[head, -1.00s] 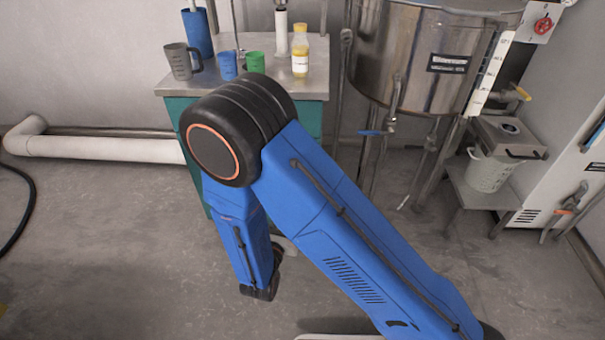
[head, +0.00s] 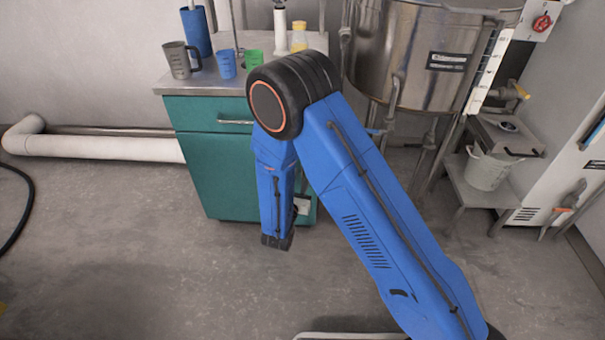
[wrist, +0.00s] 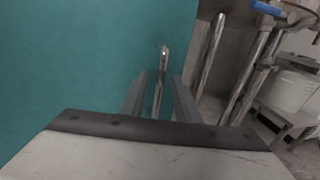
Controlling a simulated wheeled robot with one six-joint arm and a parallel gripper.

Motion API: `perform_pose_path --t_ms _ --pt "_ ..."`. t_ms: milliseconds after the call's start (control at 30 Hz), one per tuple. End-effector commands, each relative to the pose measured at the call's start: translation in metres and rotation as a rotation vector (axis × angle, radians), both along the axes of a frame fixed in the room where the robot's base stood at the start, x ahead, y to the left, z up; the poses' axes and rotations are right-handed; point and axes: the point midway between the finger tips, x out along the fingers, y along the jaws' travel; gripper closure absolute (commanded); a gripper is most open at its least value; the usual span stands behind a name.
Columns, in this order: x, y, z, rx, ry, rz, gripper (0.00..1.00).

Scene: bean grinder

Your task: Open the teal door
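The teal door (head: 222,180) is the lower front of a teal cabinet and looks shut in the head view. In the wrist view the teal door (wrist: 65,70) fills the left side. Its upright metal handle (wrist: 163,55) stands near the door's right edge; my arm hides it in the head view. My gripper (wrist: 160,76) is open, with one finger to each side of the handle in the wrist picture. I cannot tell whether the fingertips reach around the bar, and no grip on it shows.
Above the door is a teal drawer with a bar handle (head: 235,121). A grey jug (head: 180,60), a blue cup (head: 226,64) and a green cup (head: 254,59) stand on the counter. A steel tank (head: 410,55) on legs stands to the right.

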Motion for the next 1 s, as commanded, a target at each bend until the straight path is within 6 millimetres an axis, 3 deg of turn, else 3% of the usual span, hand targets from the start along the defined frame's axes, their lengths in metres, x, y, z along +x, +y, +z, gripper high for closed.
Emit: perform_pose_path --t_ms 200,533,567,667,700,1000 --pt "0.018 -0.004 0.000 0.001 -0.001 0.000 0.71" --pt "0.021 -0.005 0.000 0.001 -0.001 0.000 0.71" --pt "0.021 -0.005 0.000 0.001 -0.001 0.000 0.73" --pt "0.021 -0.005 0.000 0.001 -0.001 0.000 0.97" --pt "0.021 -0.005 0.000 0.000 -0.001 0.000 1.00" --pt "0.017 -0.004 0.000 0.000 -0.001 -0.007 1.00"
